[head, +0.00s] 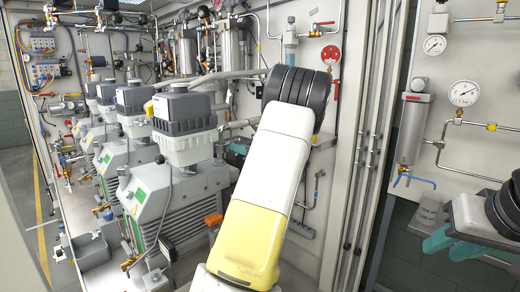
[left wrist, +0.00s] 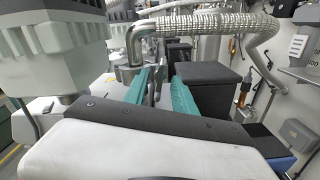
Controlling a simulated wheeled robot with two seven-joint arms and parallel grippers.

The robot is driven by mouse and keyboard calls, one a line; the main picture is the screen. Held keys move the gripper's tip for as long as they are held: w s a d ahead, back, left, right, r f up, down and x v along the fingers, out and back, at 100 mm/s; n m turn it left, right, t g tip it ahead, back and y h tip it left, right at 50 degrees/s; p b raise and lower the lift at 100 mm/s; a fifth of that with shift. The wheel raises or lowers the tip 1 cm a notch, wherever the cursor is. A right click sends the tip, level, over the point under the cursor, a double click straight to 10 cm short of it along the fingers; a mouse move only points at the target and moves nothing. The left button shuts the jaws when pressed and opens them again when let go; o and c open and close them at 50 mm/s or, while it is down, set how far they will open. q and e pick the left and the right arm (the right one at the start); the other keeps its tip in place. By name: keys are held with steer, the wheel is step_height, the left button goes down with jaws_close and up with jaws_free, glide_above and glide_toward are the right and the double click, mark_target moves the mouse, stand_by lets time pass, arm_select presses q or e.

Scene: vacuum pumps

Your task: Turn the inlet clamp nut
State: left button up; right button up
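My left gripper (left wrist: 163,78) has two teal fingers apart, reaching forward beside a pump inlet. A bent metal inlet pipe (left wrist: 138,42) comes down to the inlet, just beyond the left finger. Small metal parts show between and behind the fingers; I cannot make out the clamp nut among them or whether a finger touches it. In the head view my white and yellow left arm covers much of this area, and only a bit of the teal left gripper (head: 238,150) shows. My right gripper (head: 452,243) has teal fingers apart and empty at the lower right.
Several grey vacuum pumps (head: 149,190) stand in a row at left. A ribbed metal hose (left wrist: 215,22) runs above my left gripper. A pump's grey housing (left wrist: 60,45) stands close at its left. A wall panel with a pressure gauge (head: 463,93) is at right.

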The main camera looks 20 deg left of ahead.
arm_select(q)
steer(key=shift+s+d, duration=0.3)
steer(key=shift+d, duration=0.35)
steer(key=v, duration=0.6)
stand_by(0.6)
